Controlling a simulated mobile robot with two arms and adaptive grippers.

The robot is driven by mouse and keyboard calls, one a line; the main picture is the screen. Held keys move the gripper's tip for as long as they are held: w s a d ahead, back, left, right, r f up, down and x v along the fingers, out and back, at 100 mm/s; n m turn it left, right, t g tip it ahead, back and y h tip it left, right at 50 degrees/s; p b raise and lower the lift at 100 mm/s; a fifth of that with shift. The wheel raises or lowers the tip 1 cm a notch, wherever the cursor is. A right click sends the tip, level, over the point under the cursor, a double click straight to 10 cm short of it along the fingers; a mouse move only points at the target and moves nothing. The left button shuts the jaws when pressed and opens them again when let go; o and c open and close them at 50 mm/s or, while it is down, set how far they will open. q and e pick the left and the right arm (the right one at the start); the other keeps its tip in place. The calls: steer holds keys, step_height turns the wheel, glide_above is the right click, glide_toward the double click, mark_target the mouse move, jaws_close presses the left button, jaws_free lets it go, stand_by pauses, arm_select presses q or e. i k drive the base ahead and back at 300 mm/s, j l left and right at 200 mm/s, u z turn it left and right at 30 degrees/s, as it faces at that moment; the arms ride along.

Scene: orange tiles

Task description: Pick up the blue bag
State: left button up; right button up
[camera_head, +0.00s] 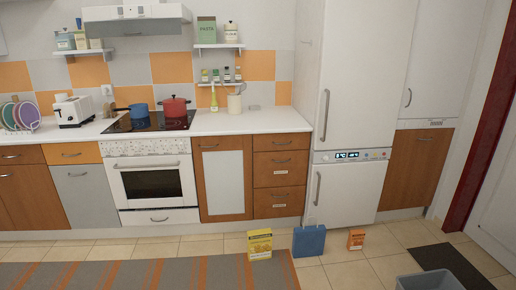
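The blue bag (309,242) stands upright on the tiled floor in front of the fridge, in the head view. A yellow box (259,245) stands to its left and a small orange box (356,239) stands to its right, both apart from it. Neither of my grippers shows in this view.
A striped rug (160,275) covers the floor at the lower left. A grey bin (430,282) stands at the lower right, by a dark mat (450,264). The fridge (350,120) and drawers (281,176) rise behind the bag.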

mark_target(309, 241)
steer(key=i+z, duration=0.1)
steer(key=i, duration=0.4)
steer(key=i+j+z, duration=0.1)
steer(key=i, duration=0.35)
steer(key=i+j+z, duration=0.15)
steer(key=i, duration=0.35)
steer(key=i+j+z, duration=0.1)
steer(key=i, duration=0.35)
